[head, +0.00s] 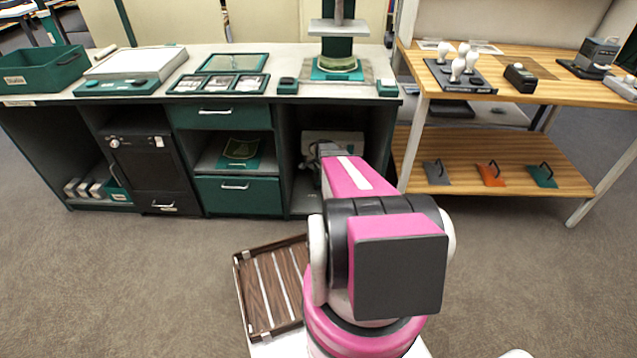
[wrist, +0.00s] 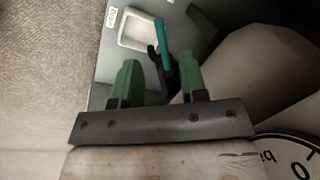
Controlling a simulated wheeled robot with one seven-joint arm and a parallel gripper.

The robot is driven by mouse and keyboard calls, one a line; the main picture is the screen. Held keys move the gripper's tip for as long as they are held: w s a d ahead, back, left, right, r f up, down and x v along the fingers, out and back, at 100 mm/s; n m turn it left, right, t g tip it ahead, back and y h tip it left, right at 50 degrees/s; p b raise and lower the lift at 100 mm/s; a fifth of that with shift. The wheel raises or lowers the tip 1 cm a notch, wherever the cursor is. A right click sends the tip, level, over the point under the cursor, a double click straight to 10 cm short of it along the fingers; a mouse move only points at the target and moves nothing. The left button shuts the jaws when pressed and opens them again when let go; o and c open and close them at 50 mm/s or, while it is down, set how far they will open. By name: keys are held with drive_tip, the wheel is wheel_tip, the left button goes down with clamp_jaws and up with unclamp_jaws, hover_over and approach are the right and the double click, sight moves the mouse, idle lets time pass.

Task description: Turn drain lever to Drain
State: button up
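In the wrist view, a teal lever (wrist: 162,38) with a dark mount at its lower end sits on a pale grey panel (wrist: 103,68). The lever stands upright in the picture, tilted slightly left at its top. My gripper (wrist: 160,72) has two green fingers spread apart, one on each side of the lever's lower end. I cannot tell whether either finger touches it. A small white label (wrist: 112,17) is at the panel's upper left, too small to read surely. In the head view my arm reaches into the right cabinet bay, where a pale unit (head: 340,138) partly shows; the lever is hidden there.
A white-framed square recess (wrist: 137,30) is left of the lever. A round dial (wrist: 296,158) shows at lower right. The green-fronted bench (head: 236,190) and a wooden shelf table (head: 455,150) flank the bay. A slatted brown tray (head: 250,295) is beside my arm.

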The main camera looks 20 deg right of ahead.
drive_tip(key=f, duration=0.3)
drive_tip(key=w+f, duration=0.1)
drive_tip(key=f, duration=0.3)
drive_tip(key=shift+w+a, duration=0.2)
clamp_jaws()
